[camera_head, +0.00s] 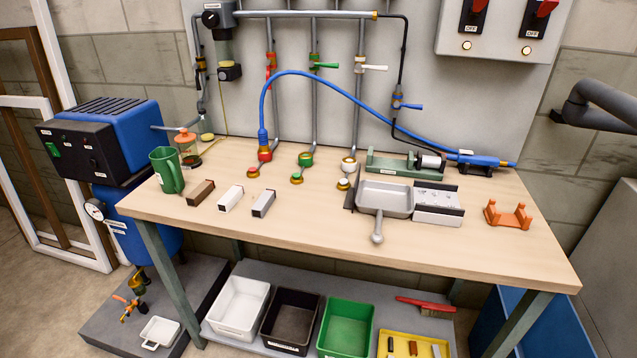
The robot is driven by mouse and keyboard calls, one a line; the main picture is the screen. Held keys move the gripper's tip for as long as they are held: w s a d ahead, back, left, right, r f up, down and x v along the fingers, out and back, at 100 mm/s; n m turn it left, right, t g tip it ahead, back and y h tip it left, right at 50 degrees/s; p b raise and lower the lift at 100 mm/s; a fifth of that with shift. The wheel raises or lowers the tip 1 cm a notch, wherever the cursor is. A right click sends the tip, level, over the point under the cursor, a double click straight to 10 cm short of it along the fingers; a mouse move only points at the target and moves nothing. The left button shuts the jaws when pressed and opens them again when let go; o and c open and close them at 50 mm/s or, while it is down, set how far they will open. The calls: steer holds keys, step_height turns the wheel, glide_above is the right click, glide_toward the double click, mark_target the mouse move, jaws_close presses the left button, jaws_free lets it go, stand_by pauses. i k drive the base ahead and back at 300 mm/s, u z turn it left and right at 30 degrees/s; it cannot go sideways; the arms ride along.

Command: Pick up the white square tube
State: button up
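The white square tube (231,198) lies on the left part of the wooden workbench (330,235), its near end facing the front edge. A brown square tube (201,193) lies to its left and a grey square tube (264,204) to its right, with small gaps between them. All of the white tube's top shows and nothing covers it. My gripper is not in view.
A green jug (167,171) stands left of the tubes. Valve fittings with red, green and white parts stand behind them. A grey pan (386,199) and an orange bracket (508,215) lie to the right. Several bins, including a green one (345,328), sit below. The bench front is clear.

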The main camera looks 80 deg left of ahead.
mark_target(226, 204)
steer(key=z, duration=0.35)
steer(key=i, duration=0.4)
steer(key=u, duration=1.55)
steer(key=i, duration=0.15)
steer(key=u, duration=2.75)
steer(key=i, duration=1)
steer(key=z, duration=0.2)
steer(key=k, duration=0.85)
steer(key=u, duration=0.05)
